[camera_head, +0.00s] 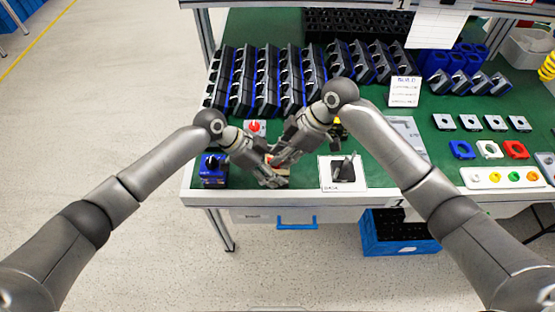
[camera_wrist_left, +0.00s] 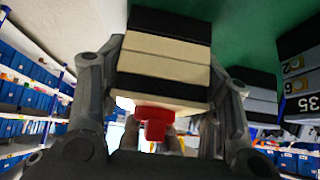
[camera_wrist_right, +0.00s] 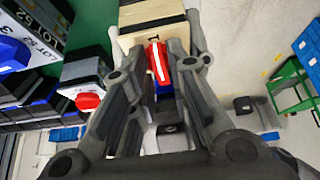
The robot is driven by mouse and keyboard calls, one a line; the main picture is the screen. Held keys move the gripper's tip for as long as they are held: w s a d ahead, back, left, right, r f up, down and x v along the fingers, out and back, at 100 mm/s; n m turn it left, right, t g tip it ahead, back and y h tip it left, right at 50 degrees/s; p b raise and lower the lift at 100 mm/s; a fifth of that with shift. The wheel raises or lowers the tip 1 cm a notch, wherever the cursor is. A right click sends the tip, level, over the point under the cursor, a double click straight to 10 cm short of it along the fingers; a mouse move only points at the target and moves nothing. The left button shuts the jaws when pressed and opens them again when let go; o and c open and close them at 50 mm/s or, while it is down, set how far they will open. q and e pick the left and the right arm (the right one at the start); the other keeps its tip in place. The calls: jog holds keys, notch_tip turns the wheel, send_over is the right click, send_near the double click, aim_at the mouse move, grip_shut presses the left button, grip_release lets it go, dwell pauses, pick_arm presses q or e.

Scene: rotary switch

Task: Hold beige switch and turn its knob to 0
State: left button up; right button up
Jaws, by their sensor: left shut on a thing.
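The beige switch (camera_wrist_left: 165,62) has layered black and cream sides and a red knob (camera_wrist_left: 154,122) in the left wrist view. My left gripper (camera_head: 273,182) is shut on its body, one finger on each side. In the right wrist view the beige switch (camera_wrist_right: 153,36) is at the top, and its red knob (camera_wrist_right: 158,62) with a white stripe points along the fingers. My right gripper (camera_head: 275,164) has its fingers on both sides of the knob; I cannot tell whether they touch it. In the head view the grippers mostly hide the switch.
A blue-based switch (camera_head: 213,170) stands left of the grippers, and a switch with a red knob (camera_head: 255,127) stands behind. A white panel with a black switch (camera_head: 343,173) lies to the right. Rows of black switches (camera_head: 268,82) fill the back of the green table.

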jog(key=shift+f, duration=0.1)
grip_shut()
jog(key=n+g, duration=0.1)
jog(key=n, duration=0.1)
jog(key=n+g, duration=0.1)
jog(key=n, duration=0.1)
jog(key=shift+a+n+h, duration=0.15)
jog(key=shift+n+h, duration=0.15)
jog(key=shift+n, duration=0.1)
jog(key=n+g, duration=0.1)
jog(key=n, duration=0.1)
jog(key=n+g+h, duration=0.1)
jog(key=n, duration=0.1)
jog(key=shift+s+f+n, duration=0.1)
jog(key=shift+s+n, duration=0.1)
jog(key=shift+n, duration=0.2)
jog(key=shift+o, duration=1.4)
grip_release()
jog(key=shift+g+h, duration=0.3)
jog(key=o, duration=0.4)
jog(key=shift+s, duration=0.2)
jog(key=shift+w, duration=0.1)
